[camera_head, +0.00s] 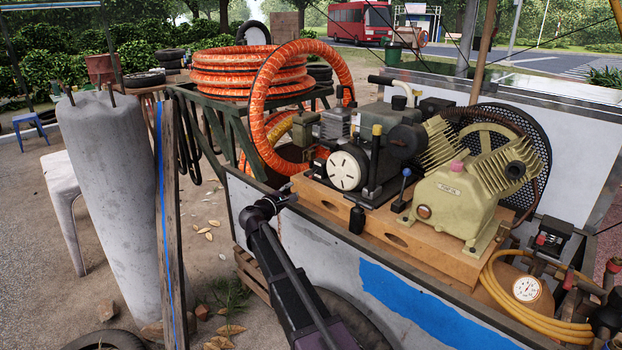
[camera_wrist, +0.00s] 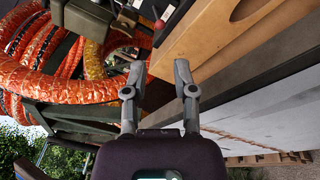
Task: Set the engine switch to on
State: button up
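The engine (camera_head: 378,150), with a round white cover on its front, stands on a wooden board on the cart. I cannot make out the engine switch for certain. A small red knob (camera_wrist: 158,25) shows at the engine's lower edge in the wrist view, beyond my fingertips. My gripper (camera_wrist: 160,66) is open, with nothing between its two fingers. In the head view my gripper (camera_head: 284,198) is at the cart's near left corner, left of and below the engine. It is small and dark there.
The wooden board (camera_head: 415,240) and the cart's side wall (camera_head: 320,245) lie close to my gripper. Orange hose (camera_head: 250,75) is coiled on a green rack, with one loop hanging beside the engine. The cream compressor pump (camera_head: 475,190) and a gauge (camera_head: 526,289) are to the right.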

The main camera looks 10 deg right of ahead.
aim_at(311, 177)
jog(key=x, duration=1.1)
jog(key=shift+w+d, duration=0.2)
jog(key=shift+w, duration=0.05)
